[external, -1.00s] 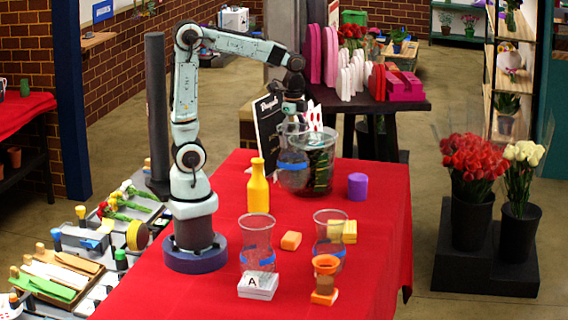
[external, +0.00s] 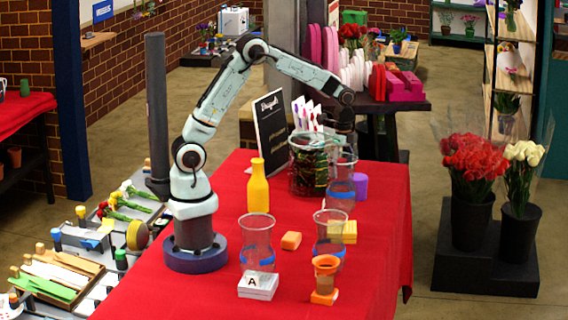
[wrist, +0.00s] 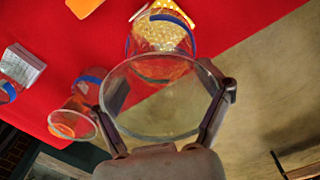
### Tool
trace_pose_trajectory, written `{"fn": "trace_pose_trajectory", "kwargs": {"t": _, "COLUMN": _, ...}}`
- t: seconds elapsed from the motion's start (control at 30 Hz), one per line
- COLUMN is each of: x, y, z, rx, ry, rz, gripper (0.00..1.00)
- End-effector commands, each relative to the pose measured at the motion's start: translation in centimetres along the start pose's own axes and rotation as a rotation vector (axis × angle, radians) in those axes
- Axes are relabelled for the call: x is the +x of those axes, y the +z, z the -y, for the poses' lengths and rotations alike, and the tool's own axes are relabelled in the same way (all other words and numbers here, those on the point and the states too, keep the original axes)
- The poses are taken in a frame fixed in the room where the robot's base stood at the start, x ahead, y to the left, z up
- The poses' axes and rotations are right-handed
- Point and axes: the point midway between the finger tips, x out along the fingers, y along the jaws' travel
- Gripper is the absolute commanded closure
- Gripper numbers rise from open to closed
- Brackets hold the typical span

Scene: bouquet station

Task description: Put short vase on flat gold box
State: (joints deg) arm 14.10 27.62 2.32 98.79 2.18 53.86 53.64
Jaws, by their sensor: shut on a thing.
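My gripper (external: 343,140) is shut on a clear glass short vase (external: 341,188) with a blue band, held upright at the table's right side. In the wrist view my gripper's fingers (wrist: 165,100) grip either side of the vase (wrist: 160,125) near its rim. The flat gold box (external: 351,232) lies on the red cloth, nearer the camera than the held vase and partly behind another standing glass vase (external: 330,250). In the wrist view a gold surface (wrist: 178,10) shows beyond and through the held vase's lower part.
Another glass vase (external: 257,235) stands by a white box marked A (external: 258,286). A yellow bottle (external: 258,190), a loose orange block (external: 291,240), a purple cylinder (external: 360,186) and a large glass container (external: 308,168) are also on the table.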

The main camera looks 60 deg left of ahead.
Motion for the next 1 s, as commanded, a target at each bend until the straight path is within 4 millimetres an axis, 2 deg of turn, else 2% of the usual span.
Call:
{"fn": "trace_pose_trajectory", "kwargs": {"t": 0.17, "x": 1.0, "y": -0.5, "z": 0.7, "rx": 0.0, "ry": 0.0, "rz": 0.0, "gripper": 0.65}}
{"fn": "trace_pose_trajectory", "kwargs": {"t": 0.37, "x": 3.7, "y": -0.4, "z": 0.6, "rx": 0.0, "ry": 0.001, "rz": 0.001, "gripper": 0.65}}
{"fn": "trace_pose_trajectory", "kwargs": {"t": 0.73, "x": 4.2, "y": -0.4, "z": 0.6, "rx": 0.0, "ry": -0.001, "rz": 0.0, "gripper": 0.65}}
{"fn": "trace_pose_trajectory", "kwargs": {"t": 0.77, "x": 4.3, "y": -0.4, "z": 0.6, "rx": 0.0, "ry": 0.001, "rz": 0.001, "gripper": 0.21}}
{"fn": "trace_pose_trajectory", "kwargs": {"t": 0.83, "x": 4.2, "y": -0.4, "z": 0.6, "rx": 0.0, "ry": 0.001, "rz": 0.001, "gripper": 0.0}}
{"fn": "trace_pose_trajectory", "kwargs": {"t": 1.0, "x": 4.2, "y": -0.4, "z": 0.6, "rx": 0.0, "ry": 0.001, "rz": 0.0, "gripper": 0.0}}
